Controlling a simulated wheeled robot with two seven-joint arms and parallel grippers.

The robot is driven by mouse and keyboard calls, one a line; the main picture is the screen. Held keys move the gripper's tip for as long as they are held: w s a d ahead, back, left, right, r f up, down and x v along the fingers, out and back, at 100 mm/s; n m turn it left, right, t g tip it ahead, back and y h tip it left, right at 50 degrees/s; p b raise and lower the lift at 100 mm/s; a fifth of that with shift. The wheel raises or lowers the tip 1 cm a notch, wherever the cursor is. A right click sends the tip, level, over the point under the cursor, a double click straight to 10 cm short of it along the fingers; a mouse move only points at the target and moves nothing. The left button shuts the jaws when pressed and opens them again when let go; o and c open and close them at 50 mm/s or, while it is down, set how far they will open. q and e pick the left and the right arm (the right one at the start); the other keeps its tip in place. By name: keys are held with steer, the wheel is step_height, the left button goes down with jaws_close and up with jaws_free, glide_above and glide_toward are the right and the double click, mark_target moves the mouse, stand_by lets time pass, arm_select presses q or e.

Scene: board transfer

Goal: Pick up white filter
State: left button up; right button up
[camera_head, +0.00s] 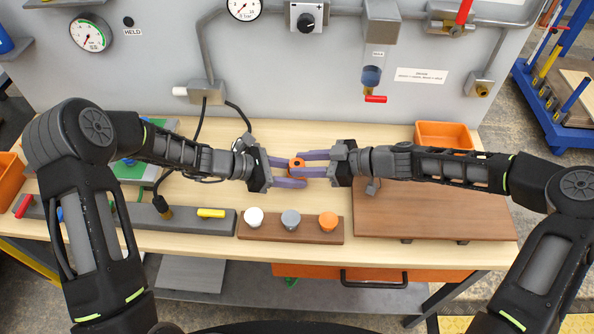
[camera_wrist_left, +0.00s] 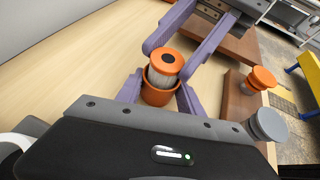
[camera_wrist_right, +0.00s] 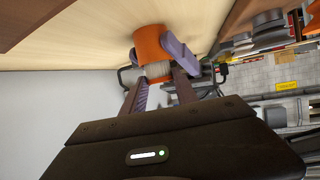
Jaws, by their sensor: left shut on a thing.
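A white round-topped piece (camera_head: 254,217) stands at the left of the brown block (camera_head: 270,232), beside a grey one (camera_head: 291,219) and an orange one (camera_head: 328,222). My left gripper (camera_head: 285,170) is shut on an orange cup (camera_wrist_left: 160,95) above the table. A filter with an orange cap (camera_wrist_left: 168,60) and pale ribbed body (camera_wrist_left: 160,78) stands in the cup's mouth. My right gripper (camera_head: 312,164) faces the left one, its fingers on either side of the filter. Whether they grip it is unclear. The cup and pale body also show in the right wrist view (camera_wrist_right: 152,44).
A brown board (camera_head: 440,210) lies on the table at the right, with an orange bin (camera_head: 443,135) behind it. A grey rail (camera_head: 185,218) with a yellow piece (camera_head: 211,213) lies at the left. A grey panel (camera_head: 300,80) with gauges and pipes stands behind.

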jaws_close()
steer(key=shift+r, duration=0.1)
step_height(320, 180, up, 18)
stand_by(0.6)
stand_by(0.4)
arm_select(q)
steer(key=o, duration=1.1)
steer(key=shift+c, duration=0.2)
steer(key=shift+a, duration=0.1)
steer(key=v, duration=1.2)
